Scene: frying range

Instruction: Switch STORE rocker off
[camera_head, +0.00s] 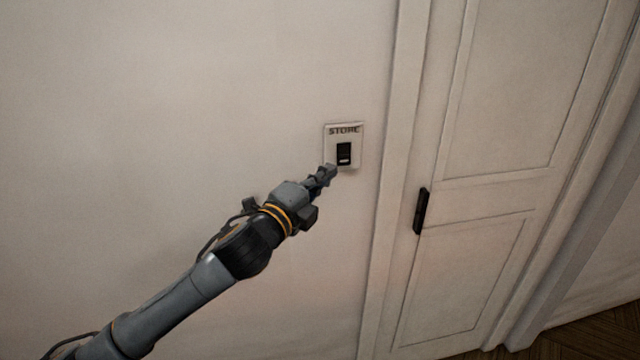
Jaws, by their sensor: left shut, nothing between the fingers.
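The STORE rocker (344,152) is a small black switch with a white mark at its lower end. It sits in a pale wall plate (355,137) with STORE printed on top. My left gripper (331,171) is shut and empty, with its fingertips at the lower left of the rocker, overlapping the plate's lower left edge in the picture. I cannot tell whether the fingertips touch the plate or are a little in front of it. My right gripper is not in view.
A white panelled door (480,235) with a black handle (420,211) stands to the right of the plate, behind a raised door frame (389,170). The wall (180,110) around the plate is bare. A dark wooden floor (580,338) shows at the bottom right.

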